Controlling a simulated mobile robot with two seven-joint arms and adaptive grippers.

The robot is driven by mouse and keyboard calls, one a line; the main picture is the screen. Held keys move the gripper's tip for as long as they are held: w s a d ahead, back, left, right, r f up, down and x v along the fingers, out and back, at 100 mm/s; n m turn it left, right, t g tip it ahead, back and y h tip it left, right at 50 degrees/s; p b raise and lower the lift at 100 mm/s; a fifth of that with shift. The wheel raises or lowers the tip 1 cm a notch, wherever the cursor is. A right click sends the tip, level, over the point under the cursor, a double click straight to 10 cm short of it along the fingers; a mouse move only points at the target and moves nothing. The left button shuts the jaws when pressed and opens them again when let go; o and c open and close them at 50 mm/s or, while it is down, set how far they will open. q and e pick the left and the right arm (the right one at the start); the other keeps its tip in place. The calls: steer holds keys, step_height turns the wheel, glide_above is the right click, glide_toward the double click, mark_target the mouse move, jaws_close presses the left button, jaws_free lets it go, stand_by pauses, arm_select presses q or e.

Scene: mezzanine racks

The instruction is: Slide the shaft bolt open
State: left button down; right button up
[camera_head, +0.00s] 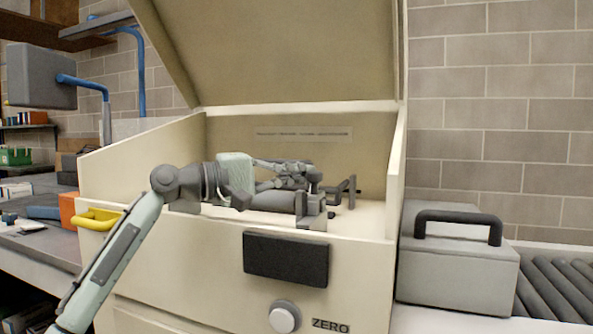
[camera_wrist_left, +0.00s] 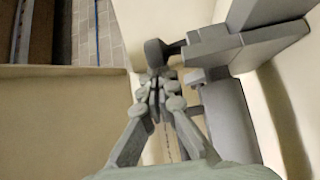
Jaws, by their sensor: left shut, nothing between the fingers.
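The grey shaft bolt sits inside the open cream cabinet (camera_head: 170,240). In the head view its thick grey body (camera_head: 272,201) lies beneath my left gripper, with an upright bracket (camera_head: 312,207) and a thin bar (camera_head: 342,190) to the right. My left gripper (camera_head: 312,173) is shut and empty just above it. In the left wrist view my shut fingertips (camera_wrist_left: 160,83) are close to a dark rounded knob (camera_wrist_left: 154,52) on a short rod joined to grey blocks (camera_wrist_left: 213,45). I cannot tell whether they touch it. My right gripper is not in view.
The cabinet's raised lid (camera_head: 280,50) stands above the arm, and side walls enclose the bay. A black pad (camera_head: 286,259) and round knob (camera_head: 284,316) are on its front. A yellow handle (camera_head: 98,218) is at left, a grey handled case (camera_head: 458,270) at right.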

mark_target(309, 176)
arm_select(q)
steer(key=shift+s, duration=0.1)
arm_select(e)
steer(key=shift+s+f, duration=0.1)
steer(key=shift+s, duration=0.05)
arm_select(q)
steer(key=s, duration=0.1)
steer(key=s+a, duration=0.1)
steer(key=s, duration=0.2)
steer(key=shift+s+a+p, duration=0.15)
steer(key=shift+a+p, duration=0.1)
steer(key=shift+p, duration=0.05)
steer(key=shift+s, duration=0.15)
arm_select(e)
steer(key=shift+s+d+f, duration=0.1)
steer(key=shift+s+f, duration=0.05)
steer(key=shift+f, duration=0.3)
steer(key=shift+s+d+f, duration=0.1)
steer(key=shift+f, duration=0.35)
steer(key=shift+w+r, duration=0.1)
